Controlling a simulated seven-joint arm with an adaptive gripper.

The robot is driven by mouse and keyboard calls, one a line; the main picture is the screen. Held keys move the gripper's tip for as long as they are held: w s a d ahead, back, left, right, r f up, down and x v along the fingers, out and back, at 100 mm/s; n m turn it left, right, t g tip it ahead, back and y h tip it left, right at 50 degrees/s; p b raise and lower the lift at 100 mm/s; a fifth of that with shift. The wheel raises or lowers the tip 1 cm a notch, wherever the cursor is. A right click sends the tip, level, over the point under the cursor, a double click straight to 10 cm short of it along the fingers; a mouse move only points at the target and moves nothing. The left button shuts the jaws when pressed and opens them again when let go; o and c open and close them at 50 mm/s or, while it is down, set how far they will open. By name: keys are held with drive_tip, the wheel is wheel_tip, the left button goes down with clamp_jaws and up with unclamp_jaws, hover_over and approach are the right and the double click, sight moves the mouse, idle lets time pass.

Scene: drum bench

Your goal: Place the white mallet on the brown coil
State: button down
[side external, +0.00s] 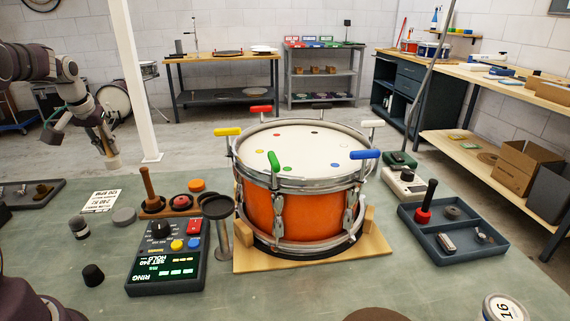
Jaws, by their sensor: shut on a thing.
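My gripper (108,138) is at the upper left in the side external view, left of the white post. Its jaws are shut on a small pale, tan-looking piece (112,161) that hangs below the fingers. This may be the white mallet, but its head and handle are too small to tell apart. I cannot pick out the brown coil with certainty. A dark brown round piece (153,204) lies at the left of a wooden rack (171,213), under an upright wooden handle (149,184). The gripper is apart from the rack, up and to its left.
An orange drum (305,214) with coloured T-handles stands mid-bench on a wooden base. A dark control box (166,258), a metal stand (221,245) and a black cap (93,274) lie left of it. A blue tray (470,255) is at right. The front bench is mostly clear.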

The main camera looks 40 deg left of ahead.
drive_tip(key=shift+s+a+r, duration=0.2)
drive_tip(key=shift+r, duration=0.2)
wheel_tip(320, 180, up, 4)
drive_tip(key=shift+r, duration=0.1)
drive_tip(key=w+d+r+m+t+h, duration=0.1)
drive_tip(key=w+d+m, duration=0.35)
drive_tip(key=d, duration=0.75)
drive_tip(key=w+d+r+m+h, duration=0.1)
drive_tip(key=w+d+m+h, duration=0.3)
drive_tip(key=d, duration=0.7)
drive_tip(key=s+d+m, duration=0.4)
drive_tip(key=d, duration=1.1)
drive_tip(key=s+d+f+m+g+h, duration=0.1)
drive_tip(key=s+d+f+m, duration=0.1)
drive_tip(key=s+d+m, duration=0.6)
drive_tip(key=n, duration=0.3)
approach(383, 311)
drive_tip(key=shift+s+d+f+m, duration=0.15)
drive_tip(key=shift+s+d, duration=0.2)
drive_tip(key=shift+d, duration=0.2)
drive_tip(key=shift+s+d+m, duration=0.1)
drive_tip(key=shift+s+d, duration=0.3)
drive_tip(key=shift+d, duration=0.2)
drive_tip(key=shift+w+d+f, duration=0.1)
drive_tip(key=shift+w, duration=0.05)
drive_tip(key=shift+f, duration=1.6)
drive_tip(key=shift+f, duration=0.1)
